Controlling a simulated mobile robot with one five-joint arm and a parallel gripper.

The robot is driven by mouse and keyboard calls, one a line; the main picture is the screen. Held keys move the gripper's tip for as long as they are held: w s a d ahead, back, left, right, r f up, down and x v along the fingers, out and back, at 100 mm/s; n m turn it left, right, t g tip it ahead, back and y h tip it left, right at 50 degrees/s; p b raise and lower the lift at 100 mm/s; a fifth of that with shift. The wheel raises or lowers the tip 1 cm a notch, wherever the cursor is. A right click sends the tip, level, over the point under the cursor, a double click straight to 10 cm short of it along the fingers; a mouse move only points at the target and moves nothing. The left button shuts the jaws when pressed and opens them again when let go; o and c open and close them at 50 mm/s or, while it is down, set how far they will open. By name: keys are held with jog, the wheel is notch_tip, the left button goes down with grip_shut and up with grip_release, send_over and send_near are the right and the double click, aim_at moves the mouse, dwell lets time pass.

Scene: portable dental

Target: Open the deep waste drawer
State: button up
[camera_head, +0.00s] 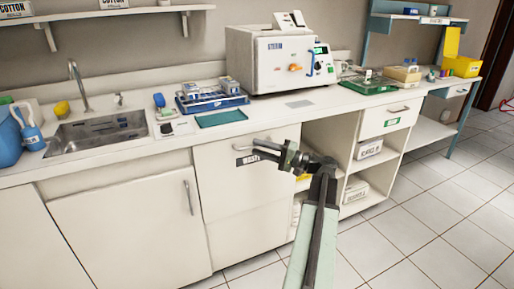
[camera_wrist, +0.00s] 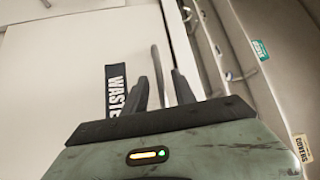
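The deep waste drawer (camera_head: 238,188) is a tall white front below the counter, marked with a black WASTE label (camera_head: 246,160); it looks shut. Its bar handle (camera_head: 240,147) runs across the top of the front. My gripper (camera_head: 258,149) is at the right part of this handle, partly covering the label. In the wrist view my gripper (camera_wrist: 160,84) is open, its two dark fingers on either side of the thin handle (camera_wrist: 155,62). Gaps show between the handle and both fingers. The label (camera_wrist: 116,91) is left of the fingers there.
A cupboard door with an upright handle (camera_head: 188,197) is on the left. The counter (camera_head: 270,113) carries a sterilizer (camera_head: 283,60). Tiled floor at right is clear.

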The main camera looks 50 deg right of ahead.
jog(key=shift+w+a, duration=0.2)
jog(key=shift+w, duration=0.35)
grip_shut()
dwell(0.5)
dwell(0.5)
